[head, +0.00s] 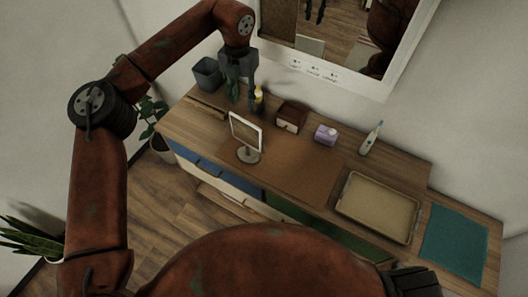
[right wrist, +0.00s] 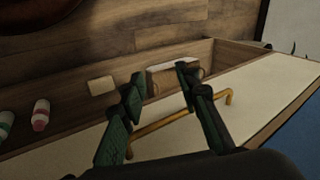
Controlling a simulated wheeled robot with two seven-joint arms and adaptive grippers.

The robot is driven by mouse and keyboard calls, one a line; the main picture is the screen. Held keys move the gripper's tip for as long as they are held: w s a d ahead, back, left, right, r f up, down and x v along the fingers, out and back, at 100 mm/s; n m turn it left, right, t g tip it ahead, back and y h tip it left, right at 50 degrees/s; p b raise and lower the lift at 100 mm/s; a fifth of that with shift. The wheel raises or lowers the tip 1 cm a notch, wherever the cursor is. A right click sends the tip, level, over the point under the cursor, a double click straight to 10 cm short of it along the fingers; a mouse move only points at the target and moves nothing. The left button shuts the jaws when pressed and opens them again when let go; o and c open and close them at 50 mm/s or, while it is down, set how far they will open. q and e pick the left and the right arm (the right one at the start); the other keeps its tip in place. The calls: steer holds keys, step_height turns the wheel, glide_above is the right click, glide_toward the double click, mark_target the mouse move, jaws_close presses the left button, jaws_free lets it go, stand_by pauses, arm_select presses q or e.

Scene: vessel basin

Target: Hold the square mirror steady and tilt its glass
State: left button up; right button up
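The square mirror (head: 246,131) stands upright on a round grey base (head: 248,155) near the front edge of the wooden counter, on a brown mat. Its pale glass faces the front. My left gripper (head: 242,103) points down above the counter, just behind the mirror's top and apart from it. Its two dark fingers are spread with nothing visible between them. My right gripper (right wrist: 160,74) is open in the right wrist view, with its fingers in front of a drawer with a gold handle (right wrist: 180,115). I cannot tell whether it touches the handle.
A yellow-topped bottle (head: 258,97), a brown box (head: 291,117), a purple box (head: 325,135) and a white bottle (head: 370,138) stand along the back. A tray (head: 378,240) and teal cloth (head: 455,238) lie right. The open drawer (right wrist: 222,92) holds small items.

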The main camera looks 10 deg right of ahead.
steer(key=s+a+r+m+y, duration=0.1)
steer(key=s+a+r, duration=0.2)
steer(key=a+r, duration=0.35)
steer(key=w+a+r+n+t+y, duration=0.1)
steer(key=w+a+r+n+y, duration=0.25)
steer(key=w+r, duration=0.5)
step_height(320, 180, up, 35)
steer(key=n+t+y, duration=0.5)
steer(key=n+y, duration=0.3)
steer(key=n, duration=1.1)
glide_above(263, 152)
steer(key=s+d, duration=0.3)
steer(key=s, duration=0.1)
steer(key=w+a+f+m+h, duration=0.1)
steer(key=f+m, duration=0.1)
steer(key=f, duration=0.1)
steer(key=w+a+f+m+t+h, duration=0.1)
steer(key=w+f+m, duration=0.1)
steer(key=f, duration=0.1)
steer(key=w+f+m+h, duration=0.1)
steer(key=f+m, duration=0.1)
steer(key=f, duration=0.1)
steer(key=shift+w+a+f+m+t+h, duration=0.15)
steer(key=shift+a+f+m+t+h, duration=0.1)
steer(key=shift+a+f+t, duration=0.15)
steer(key=shift+w+a+f, duration=0.1)
steer(key=shift+w+a, duration=0.3)
steer(key=shift+a, duration=0.05)
steer(key=shift+x, duration=3.35)
